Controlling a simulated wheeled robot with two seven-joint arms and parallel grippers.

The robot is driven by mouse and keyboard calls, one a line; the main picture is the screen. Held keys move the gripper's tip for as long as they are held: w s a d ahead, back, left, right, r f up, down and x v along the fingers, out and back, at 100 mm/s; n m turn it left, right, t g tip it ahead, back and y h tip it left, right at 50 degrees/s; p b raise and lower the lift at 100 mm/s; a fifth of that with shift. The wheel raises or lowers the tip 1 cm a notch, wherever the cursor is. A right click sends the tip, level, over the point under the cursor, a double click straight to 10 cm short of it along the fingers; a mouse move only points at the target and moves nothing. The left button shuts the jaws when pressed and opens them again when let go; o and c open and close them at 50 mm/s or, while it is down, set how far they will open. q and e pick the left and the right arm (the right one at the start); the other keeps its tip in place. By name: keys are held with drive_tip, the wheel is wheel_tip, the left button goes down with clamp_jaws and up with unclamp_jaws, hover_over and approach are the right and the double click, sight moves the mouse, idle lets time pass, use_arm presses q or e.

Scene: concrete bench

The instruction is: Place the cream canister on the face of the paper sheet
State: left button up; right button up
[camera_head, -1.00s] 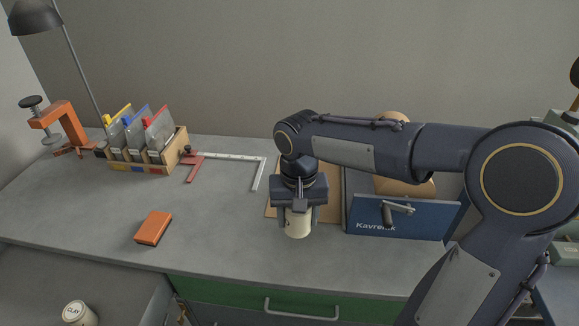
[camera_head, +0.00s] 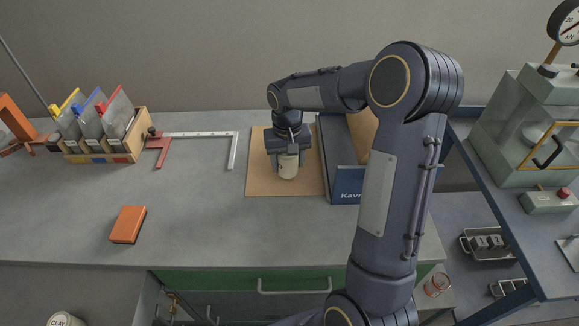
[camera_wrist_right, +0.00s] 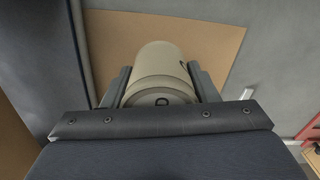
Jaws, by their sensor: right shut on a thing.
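The cream canister (camera_head: 288,171) is upright between the fingers of my right gripper (camera_head: 287,161), which is shut on it. The brown paper sheet (camera_head: 260,182) lies flat on the bench, and the canister is over its middle part. I cannot tell whether the canister's base touches the sheet. In the right wrist view, the canister (camera_wrist_right: 160,72) sits between both fingers with the sheet (camera_wrist_right: 215,42) behind it. My left gripper is not in view.
A blue box (camera_head: 343,182) stands just right of the sheet. A can marked CLAY (camera_head: 65,320) is at the lower left. The bench's front middle is clear.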

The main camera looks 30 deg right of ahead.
sight(290, 169)
drive_tip(key=shift+w+d+f, duration=0.35)
drive_tip(key=shift+d+f, duration=0.2)
drive_tip(key=shift+f, duration=0.2)
drive_tip(key=shift+w+f, duration=0.1)
drive_tip(key=shift+f, duration=1.5)
drive_tip(key=shift+f, duration=0.25)
drive_tip(key=o, duration=1.2)
drive_tip(key=shift+r, duration=0.2)
